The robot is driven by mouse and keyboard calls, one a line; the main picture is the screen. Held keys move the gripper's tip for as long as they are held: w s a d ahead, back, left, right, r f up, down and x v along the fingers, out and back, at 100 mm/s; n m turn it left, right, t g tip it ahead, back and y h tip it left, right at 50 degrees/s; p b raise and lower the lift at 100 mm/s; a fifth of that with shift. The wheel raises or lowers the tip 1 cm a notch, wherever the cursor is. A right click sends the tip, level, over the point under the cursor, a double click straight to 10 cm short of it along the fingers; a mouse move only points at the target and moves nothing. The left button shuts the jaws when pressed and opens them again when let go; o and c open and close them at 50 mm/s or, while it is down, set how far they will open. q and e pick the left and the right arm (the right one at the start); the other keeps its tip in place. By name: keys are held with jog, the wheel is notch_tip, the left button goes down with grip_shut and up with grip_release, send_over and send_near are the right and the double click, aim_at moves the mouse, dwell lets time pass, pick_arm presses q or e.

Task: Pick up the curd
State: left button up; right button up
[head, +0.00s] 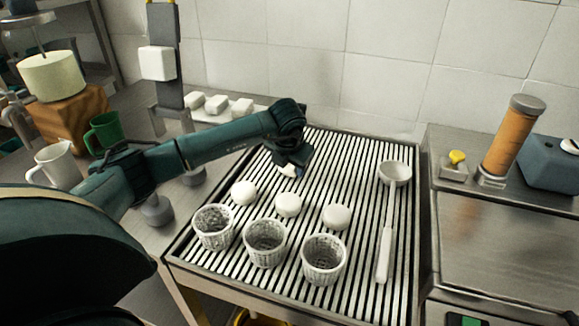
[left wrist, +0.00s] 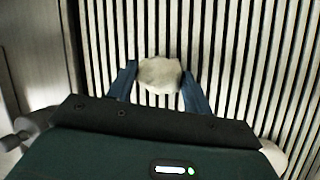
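My left gripper (head: 291,168) points down over the far middle of the slatted rack (head: 350,156). In the left wrist view a pale, roundish curd (left wrist: 160,73) sits between the two blue fingertips, which press close on both its sides. In the head view only a small white bit of it shows under the gripper. I cannot tell whether it is clear of the slats. Three more white curds (head: 244,192), (head: 288,204), (head: 336,216) lie in a row nearer on the rack. My right gripper is not in view.
Three perforated baskets (head: 213,227), (head: 265,244), (head: 323,260) stand along the rack's near side. A long-handled ladle (head: 386,240) lies at its right. White blocks (head: 216,104) sit behind on the left. A jug (head: 57,165) and green mug (head: 106,131) stand at far left.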

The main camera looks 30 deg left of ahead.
pick_arm(q)
jog(key=c, duration=0.5)
jog(key=shift+o, duration=0.2)
jog(key=shift+r, duration=0.15)
notch_tip(320, 180, up, 10)
jog(key=shift+f+b, duration=0.1)
jog(key=shift+b, duration=0.3)
